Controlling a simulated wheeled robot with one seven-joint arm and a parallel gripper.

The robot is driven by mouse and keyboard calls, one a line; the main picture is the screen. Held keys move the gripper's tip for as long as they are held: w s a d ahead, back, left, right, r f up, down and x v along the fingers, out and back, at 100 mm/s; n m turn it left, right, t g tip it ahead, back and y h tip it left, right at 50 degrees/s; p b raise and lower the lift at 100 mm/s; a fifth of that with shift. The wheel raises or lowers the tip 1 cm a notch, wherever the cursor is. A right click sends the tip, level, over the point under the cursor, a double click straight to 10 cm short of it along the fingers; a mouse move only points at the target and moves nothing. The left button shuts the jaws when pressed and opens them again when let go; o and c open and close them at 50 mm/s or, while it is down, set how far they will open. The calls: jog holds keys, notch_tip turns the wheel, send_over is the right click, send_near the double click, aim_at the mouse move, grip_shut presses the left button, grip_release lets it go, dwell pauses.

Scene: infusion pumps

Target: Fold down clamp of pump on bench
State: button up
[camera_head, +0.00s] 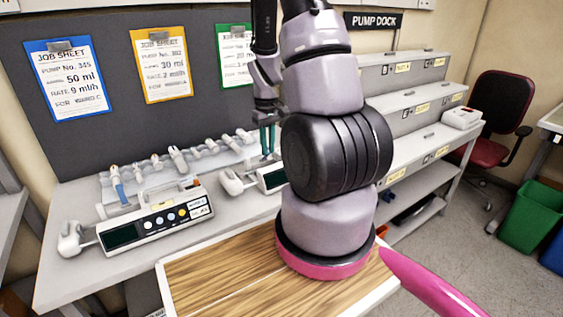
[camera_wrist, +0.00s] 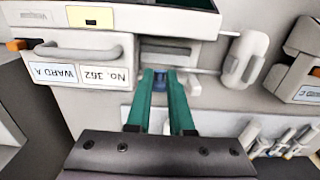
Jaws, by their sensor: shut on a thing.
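A white pump (camera_head: 270,180) lies on the bench (camera_head: 75,285), largely hidden behind my arm in the head view. The wrist view shows its case (camera_wrist: 35,20), a grey handle (camera_wrist: 85,52) and labels reading No. 362 and WARD A. A rounded white part (camera_wrist: 243,57) sticks out at its side. My gripper (camera_head: 267,142) points down at this pump. In the wrist view, its green fingers (camera_wrist: 160,80) are shut on a small blue part (camera_wrist: 159,88) at the pump's edge. I cannot tell for sure that the blue part is the clamp, nor its fold angle.
Another pump (camera_head: 155,222) stands on the bench to the left. A dark board with job sheets (camera_head: 162,65) stands behind.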

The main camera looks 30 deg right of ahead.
jog(key=o, duration=0.6)
jog(key=shift+c, duration=0.2)
jog(key=shift+r, duration=3.5)
jog(key=shift+w+a+r, duration=0.1)
jog(key=shift+r, duration=0.15)
jog(key=s+a+r+m+t+y, duration=0.15)
jog(key=a+r, duration=0.25)
jog(key=r, duration=0.4)
jog(key=s+a+r+m+t+h, duration=0.1)
jog(key=s+a+r+t, duration=0.2)
jog(key=r, duration=0.6)
jog(key=s+a+r+m+t+y, duration=0.1)
jog(key=s+a+r+m+t, duration=0.1)
jog(key=s+a+r, duration=0.4)
jog(key=s+r, duration=0.2)
jog(key=s, duration=0.2)
jog(key=shift+a+r+t, duration=0.2)
jog(key=shift+r+t, duration=0.15)
jog(key=shift+r, duration=0.05)
